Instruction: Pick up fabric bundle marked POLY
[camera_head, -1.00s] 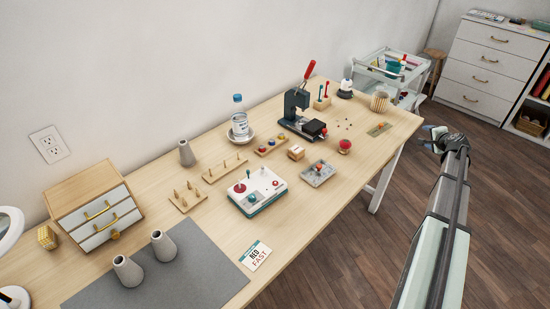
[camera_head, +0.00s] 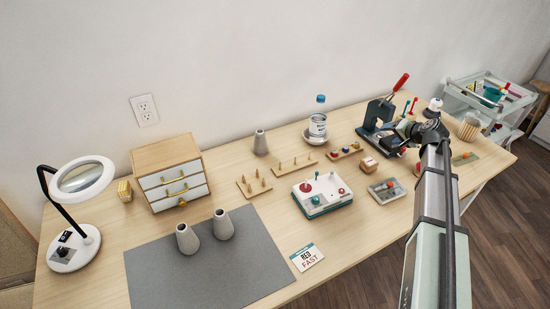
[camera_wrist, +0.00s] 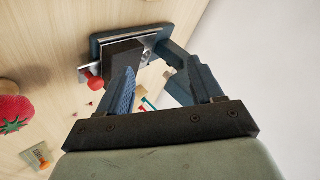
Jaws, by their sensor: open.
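I cannot see a fabric bundle marked POLY in either current view. My gripper (camera_head: 412,128) is above the right part of the table, near the dark press with the red handle (camera_head: 377,114). In the wrist view my gripper (camera_wrist: 167,88) has its two fingers spread apart with nothing held between them. The press (camera_wrist: 122,55) shows just beyond the fingers there. I cannot tell how far the fingers are from it. My arm hides part of the table's right end in the head view.
The wooden table holds a white-and-teal box with knobs (camera_head: 322,193), a small drawer cabinet (camera_head: 172,178), grey cones (camera_head: 187,238), a bottle (camera_head: 318,124) and a lamp (camera_head: 75,250). A red pincushion (camera_wrist: 14,112) is left in the wrist view. A cart (camera_head: 487,103) stands beyond the table.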

